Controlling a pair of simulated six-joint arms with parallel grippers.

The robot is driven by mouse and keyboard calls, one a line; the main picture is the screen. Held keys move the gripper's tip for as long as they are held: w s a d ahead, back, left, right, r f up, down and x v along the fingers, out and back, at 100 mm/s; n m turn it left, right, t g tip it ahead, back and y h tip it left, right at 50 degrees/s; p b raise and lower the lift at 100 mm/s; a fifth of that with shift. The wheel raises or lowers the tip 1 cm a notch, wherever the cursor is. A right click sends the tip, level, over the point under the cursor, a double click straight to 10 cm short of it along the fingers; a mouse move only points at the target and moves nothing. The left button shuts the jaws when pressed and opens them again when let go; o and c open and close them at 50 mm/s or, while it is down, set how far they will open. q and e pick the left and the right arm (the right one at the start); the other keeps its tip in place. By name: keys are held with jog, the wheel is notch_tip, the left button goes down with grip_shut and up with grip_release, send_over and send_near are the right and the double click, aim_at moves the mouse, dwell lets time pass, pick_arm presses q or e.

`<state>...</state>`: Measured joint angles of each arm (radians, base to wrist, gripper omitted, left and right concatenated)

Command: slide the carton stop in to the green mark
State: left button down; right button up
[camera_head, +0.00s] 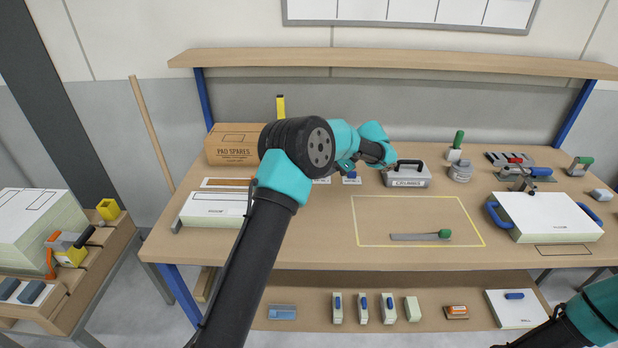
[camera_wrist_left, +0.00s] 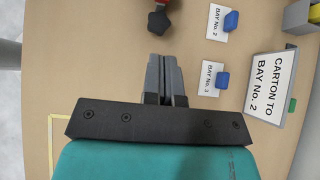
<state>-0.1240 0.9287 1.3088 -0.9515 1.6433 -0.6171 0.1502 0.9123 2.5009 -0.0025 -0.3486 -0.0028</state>
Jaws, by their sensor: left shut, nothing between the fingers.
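My left gripper (camera_wrist_left: 164,65) is shut and empty above the bench in the left wrist view; its fingers are mostly hidden in the head view. Ahead of it, at the top edge of that view, is a red part with a black knob (camera_wrist_left: 158,22), cut off by the frame. I cannot tell whether it is the carton stop. A small green piece (camera_wrist_left: 292,104) shows beside the sign "CARTON TO BAY No. 2" (camera_wrist_left: 272,86); I cannot tell if it is the mark. The PAD SPARES carton (camera_head: 232,145) stands at the bench's back left.
Bay tags with blue blocks, No. 2 (camera_wrist_left: 219,22) and No. 3 (camera_wrist_left: 212,78), lie beside the left gripper. A grey labelled case (camera_head: 408,177) stands behind the yellow outline (camera_head: 357,222), which holds a green-handled tool (camera_head: 420,236). A white panel with blue handles (camera_head: 545,218) lies right.

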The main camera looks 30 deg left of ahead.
pick_arm(q)
jog(key=x, duration=0.9)
jog(key=a, duration=0.1)
jog(key=s+a, duration=0.1)
jog(key=a, duration=0.1)
jog(key=shift+s+f, duration=0.15)
jog(key=shift+s, duration=0.1)
jog(key=shift+s+a, duration=0.2)
jog(key=shift+a, duration=0.25)
jog(key=a, duration=0.1)
jog(key=s+a, duration=0.1)
jog(key=a, duration=0.1)
jog(key=s+a, duration=0.1)
jog(key=a, duration=0.1)
jog(key=shift+s+a, duration=0.1)
jog(key=shift+s, duration=0.1)
